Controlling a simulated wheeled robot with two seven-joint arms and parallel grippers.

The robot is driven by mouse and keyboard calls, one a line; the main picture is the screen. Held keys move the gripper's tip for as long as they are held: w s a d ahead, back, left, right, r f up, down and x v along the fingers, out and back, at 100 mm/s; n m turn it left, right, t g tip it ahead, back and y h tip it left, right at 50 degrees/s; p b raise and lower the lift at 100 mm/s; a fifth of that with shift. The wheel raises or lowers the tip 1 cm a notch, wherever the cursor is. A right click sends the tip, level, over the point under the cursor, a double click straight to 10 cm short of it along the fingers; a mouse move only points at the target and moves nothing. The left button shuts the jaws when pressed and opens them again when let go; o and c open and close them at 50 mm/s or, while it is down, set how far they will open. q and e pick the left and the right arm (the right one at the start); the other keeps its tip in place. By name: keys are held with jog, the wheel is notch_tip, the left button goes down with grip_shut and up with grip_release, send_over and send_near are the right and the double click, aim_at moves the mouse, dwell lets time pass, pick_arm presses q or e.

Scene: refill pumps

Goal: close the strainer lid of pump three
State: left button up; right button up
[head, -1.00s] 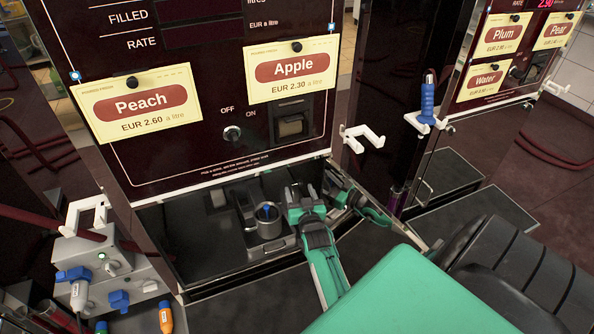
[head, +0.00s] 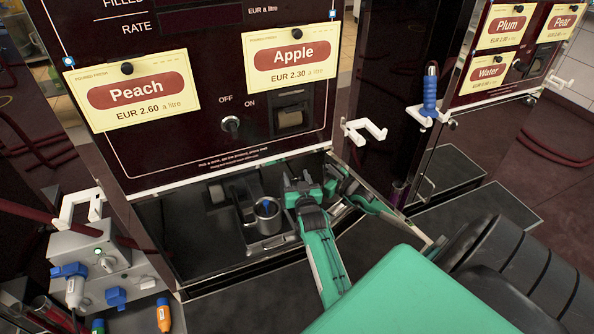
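The pump with the Peach and Apple labels has an open bay (head: 180,240) at its foot. In it stands a round grey strainer cup (head: 267,222), open at the top, with a blue part inside. A dark upright piece (head: 241,202) just left of the cup looks like its raised lid; I cannot tell for sure. My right gripper (head: 299,178) is to the right of the cup, apart from it, its fingers spread with nothing visible between them. No pump number is readable.
A white hook (head: 362,131) sticks out right of the pump. A blue-handled nozzle (head: 429,97) hangs at right.

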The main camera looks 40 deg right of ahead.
jog(key=c, duration=0.9)
jog(key=shift+w+a+r+n+p, duration=0.15)
jog(key=shift+a+r+n+p, duration=0.1)
jog(key=shift+a+n+p, duration=0.3)
jog(key=shift+c, duration=0.2)
jog(key=shift+w+a+r+n+t, duration=0.1)
jog(key=shift+w+a+n+t, duration=0.05)
jog(key=shift+a+n, duration=0.4)
jog(key=shift+w+a+r+n+t, duration=0.15)
jog(key=shift+a+n, duration=0.25)
jog(key=shift+n, duration=0.2)
pick_arm(q)
jog(key=shift+s+a+r+g+y, duration=0.2)
jog(key=shift+s+a+g, duration=0.15)
jog(key=shift+a, duration=0.2)
jog(key=shift+s+a+r+g+y, duration=0.15)
jog(key=shift+s+a+g+y, duration=0.1)
jog(key=shift+s+a, duration=0.2)
pick_arm(e)
jog(key=shift+w+a+f+n+t, duration=0.15)
jog(key=shift+w+a+n, duration=0.1)
jog(key=shift+a+n, duration=0.65)
jog(key=shift+w+a+r+n+t, duration=0.1)
jog(key=shift+w+a+n+t, duration=0.1)
jog(key=shift+a+n, duration=0.65)
jog(key=shift+d+n, duration=0.15)
jog(key=shift+n, duration=0.1)
